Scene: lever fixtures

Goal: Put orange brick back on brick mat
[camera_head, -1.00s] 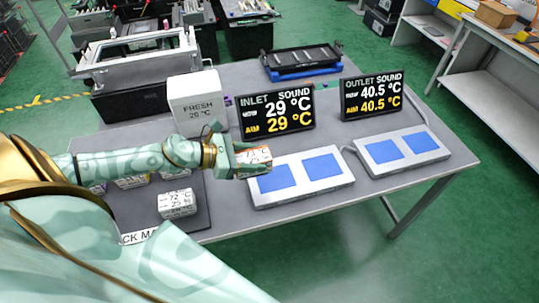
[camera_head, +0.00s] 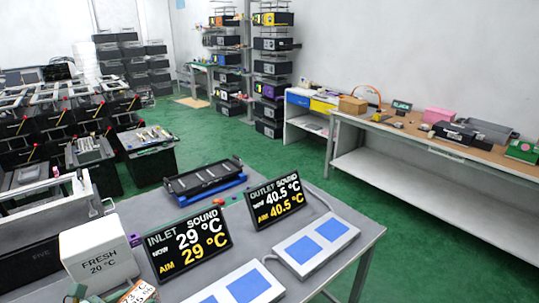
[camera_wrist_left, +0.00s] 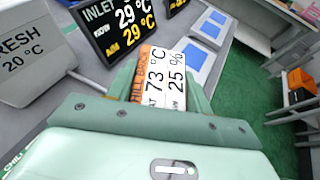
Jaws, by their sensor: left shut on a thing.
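My left gripper (camera_head: 105,294) shows only in part at the bottom left of the head view. It is shut on the orange brick (camera_head: 140,292), which is white with an orange band. In the left wrist view the gripper (camera_wrist_left: 160,90) holds the orange brick (camera_wrist_left: 160,76) between its fingers; the brick's label reads 73 °C and 25 %. The brick is near the fresh box and the inlet display. The brick mat is outside both current views. My right gripper is not in view.
A white box marked FRESH 20 °C (camera_head: 98,255) stands left of the inlet display (camera_head: 186,243). The outlet display (camera_head: 276,201) stands farther right. White plates with blue squares (camera_head: 316,243) lie in front of the displays. A blue-black tray (camera_head: 205,180) is behind.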

